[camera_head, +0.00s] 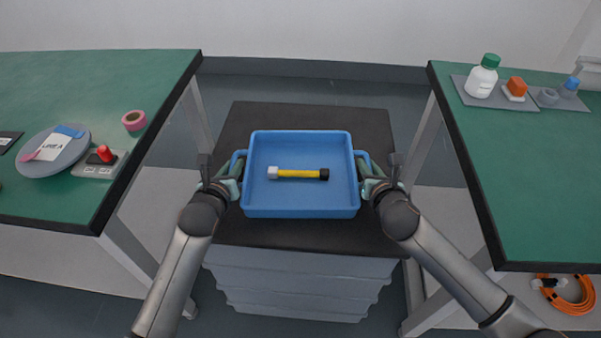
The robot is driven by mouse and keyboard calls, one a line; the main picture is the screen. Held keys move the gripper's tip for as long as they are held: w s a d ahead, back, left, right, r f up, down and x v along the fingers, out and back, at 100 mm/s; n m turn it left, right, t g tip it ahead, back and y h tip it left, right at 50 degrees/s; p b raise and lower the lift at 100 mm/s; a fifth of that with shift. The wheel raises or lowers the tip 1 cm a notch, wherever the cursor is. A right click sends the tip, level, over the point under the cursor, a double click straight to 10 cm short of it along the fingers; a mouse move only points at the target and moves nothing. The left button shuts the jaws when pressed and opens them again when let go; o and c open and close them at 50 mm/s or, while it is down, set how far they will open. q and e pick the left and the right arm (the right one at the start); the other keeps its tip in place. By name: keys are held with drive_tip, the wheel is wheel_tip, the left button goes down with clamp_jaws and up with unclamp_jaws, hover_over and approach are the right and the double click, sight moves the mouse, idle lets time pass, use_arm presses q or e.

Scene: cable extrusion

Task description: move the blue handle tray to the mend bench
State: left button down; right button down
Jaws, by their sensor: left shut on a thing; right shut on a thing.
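The blue handle tray (300,205) is in the middle of the head view, over a dark-topped grey stand. A short yellow cylinder (298,173) with a white end and a black end lies inside it. My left gripper (233,172) is shut on the tray's left handle. My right gripper (368,172) is shut on the tray's right handle. The handles are partly hidden by the fingers. I cannot tell whether the tray touches the stand's top. No label in view marks which bench is the mend bench.
A green bench (60,100) on the left holds a round grey plate (68,160), a small device with a red top (100,160) and pink tape (134,120). A green bench (530,190) on the right holds a white bottle (481,78) at its back; its front is clear. An orange cable coil (572,305) lies below.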

use_arm(q)
drive_tip(key=shift+r, duration=0.2)
use_arm(e)
drive_tip(key=shift+r, duration=0.2)
idle(0.4)
